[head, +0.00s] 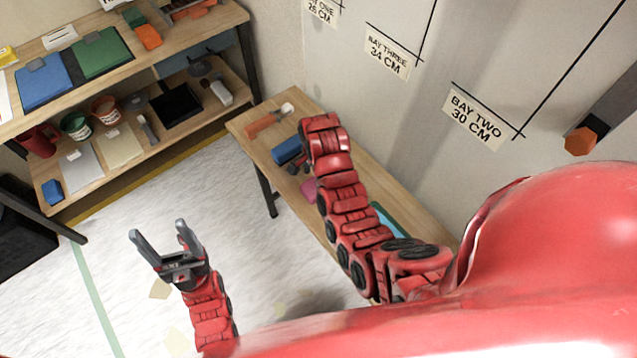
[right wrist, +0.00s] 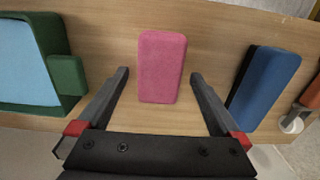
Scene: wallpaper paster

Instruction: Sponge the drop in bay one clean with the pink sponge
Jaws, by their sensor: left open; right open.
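The pink sponge (right wrist: 162,66) lies flat on the wooden bench in the right wrist view, between the fingers of my right gripper (right wrist: 160,75). These fingers are open and apart from its sides. In the head view the sponge (head: 309,191) shows partly beside my right arm, which hides much of the bench. My left gripper (head: 158,230) is open and empty over the floor.
On the bench (head: 262,162), a blue block (right wrist: 265,88) lies right of the sponge and a green and light-blue tray (right wrist: 72,76) left of it. Shelves (head: 130,70) with supplies stand at left. Labelled bays line the wall (head: 400,110).

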